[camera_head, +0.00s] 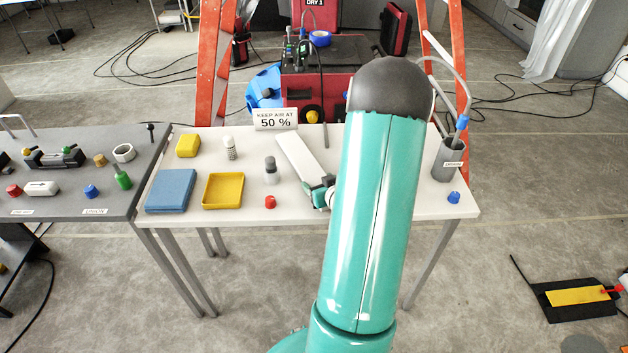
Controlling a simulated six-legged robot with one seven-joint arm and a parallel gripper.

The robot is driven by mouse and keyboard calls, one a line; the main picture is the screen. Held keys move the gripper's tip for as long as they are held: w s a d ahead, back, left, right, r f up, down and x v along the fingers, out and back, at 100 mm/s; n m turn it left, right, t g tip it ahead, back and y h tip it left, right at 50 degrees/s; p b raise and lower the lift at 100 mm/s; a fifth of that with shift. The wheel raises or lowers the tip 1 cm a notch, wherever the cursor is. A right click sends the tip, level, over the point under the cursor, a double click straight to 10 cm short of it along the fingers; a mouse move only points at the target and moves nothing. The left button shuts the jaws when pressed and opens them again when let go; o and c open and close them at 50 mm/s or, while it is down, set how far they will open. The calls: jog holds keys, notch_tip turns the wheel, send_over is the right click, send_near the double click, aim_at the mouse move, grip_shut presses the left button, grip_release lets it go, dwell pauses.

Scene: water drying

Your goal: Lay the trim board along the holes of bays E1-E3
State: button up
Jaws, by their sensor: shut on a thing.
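A long white trim board (301,156) is over the white table, running from the back middle toward my gripper. My gripper (316,190) is at the board's near end and shut on it. I cannot tell whether the board touches the table top or is slightly above it. My arm hides the right middle of the table. The holes of bays E1-E3 cannot be made out in this view.
The white table (240,151) also holds a blue block (171,190), a yellow tray (239,190), small bottles, a red cap (270,202) and a grey cup (448,160). A "50 %" sign (275,120) stands behind. Orange ladder legs (212,70) rise beyond.

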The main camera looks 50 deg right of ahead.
jog(key=shift+s, duration=0.25)
jog(key=shift+w+f, duration=0.15)
jog(key=shift+w, duration=0.05)
jog(key=shift+s, duration=0.2)
jog(key=shift+f, duration=0.1)
jog(key=o, duration=1.2)
jog(key=shift+c, duration=0.2)
